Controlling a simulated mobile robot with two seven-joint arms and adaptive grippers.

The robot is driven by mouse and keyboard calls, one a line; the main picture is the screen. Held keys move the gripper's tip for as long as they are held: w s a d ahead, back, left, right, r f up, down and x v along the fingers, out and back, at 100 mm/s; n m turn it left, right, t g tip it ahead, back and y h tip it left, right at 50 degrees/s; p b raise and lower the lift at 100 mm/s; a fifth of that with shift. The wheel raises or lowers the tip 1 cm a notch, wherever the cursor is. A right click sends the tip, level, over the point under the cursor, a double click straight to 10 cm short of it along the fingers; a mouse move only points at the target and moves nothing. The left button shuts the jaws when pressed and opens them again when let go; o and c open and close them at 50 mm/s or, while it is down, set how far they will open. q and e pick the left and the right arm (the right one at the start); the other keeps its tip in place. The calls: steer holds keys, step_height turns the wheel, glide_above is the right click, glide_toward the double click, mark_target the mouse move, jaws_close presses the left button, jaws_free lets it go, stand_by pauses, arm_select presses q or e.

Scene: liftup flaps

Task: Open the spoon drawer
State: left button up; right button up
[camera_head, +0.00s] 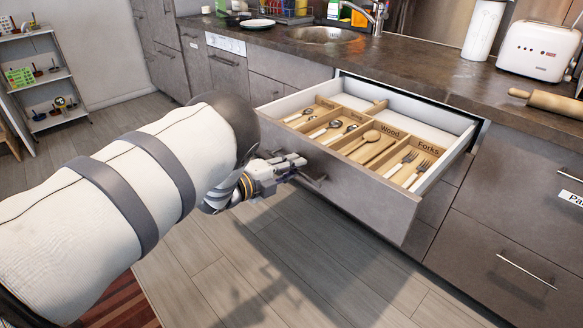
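The drawer (355,191) with the spoons is pulled well out from under the dark counter. Its wooden divider holds metal spoons (333,128) at the left, wooden spoons (366,142) in the compartment labelled "Wood", and forks (403,163) in the one labelled "Forks". My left gripper (292,166) is at the left part of the drawer's front, beside the handle (313,180). I cannot tell whether its fingers are closed around the handle or only near it. My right gripper is out of view.
The counter (431,66) carries a toaster (538,50), a rolling pin (548,100) and a paper roll (483,29). Closed cabinets (502,264) flank the drawer. A shelf (39,85) stands far left. The wooden floor before the drawer is clear.

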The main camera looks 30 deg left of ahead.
arm_select(q)
steer(key=v, duration=1.2)
steer(key=s+f+n+g+y+p, duration=0.1)
steer(key=s+f+n+g+y, duration=0.55)
steer(key=s+f+n, duration=0.8)
steer(key=s+d+n+g, duration=0.2)
steer(key=s+d+g, duration=0.1)
steer(key=s, duration=0.6)
steer(key=s+d+f+n+g, duration=0.1)
steer(key=s+d+n+g, duration=0.2)
steer(key=s, duration=0.7)
steer(key=s+d+n+g+h+p, duration=0.1)
steer(key=s+d+n+g, duration=0.2)
steer(key=s, duration=0.7)
steer(key=shift+d+f+g, duration=0.35)
steer(key=shift+g, duration=0.6)
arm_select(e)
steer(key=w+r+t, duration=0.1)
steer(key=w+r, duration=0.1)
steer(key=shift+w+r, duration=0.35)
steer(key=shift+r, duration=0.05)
